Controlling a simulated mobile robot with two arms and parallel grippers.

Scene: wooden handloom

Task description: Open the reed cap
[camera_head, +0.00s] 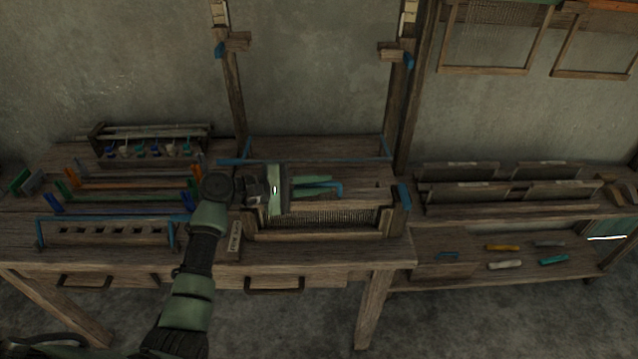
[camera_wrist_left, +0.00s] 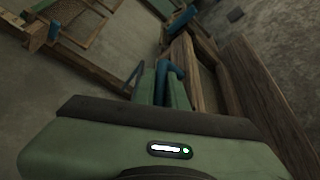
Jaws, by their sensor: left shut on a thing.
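The loom's reed (camera_head: 330,217) is a row of fine upright teeth in a wooden frame on the bench. The reed cap (camera_head: 368,196) seems to be the wooden bar along its top; my left arm and gripper hide its left part. My left gripper (camera_head: 322,187) reaches in from the left over this bar. Its green fingers are shut on a blue handle (camera_head: 336,187), which also shows between the fingers in the left wrist view (camera_wrist_left: 170,68). I cannot tell whether the cap is lifted. My right gripper is in neither view.
Loom posts (camera_head: 400,100) rise behind the reed. Left, the bench holds a rack with coloured spools (camera_head: 150,148) and a slotted frame with blue ends (camera_head: 105,232). Right, a shelf (camera_head: 450,270) carries several small coloured tools. The floor in front is clear.

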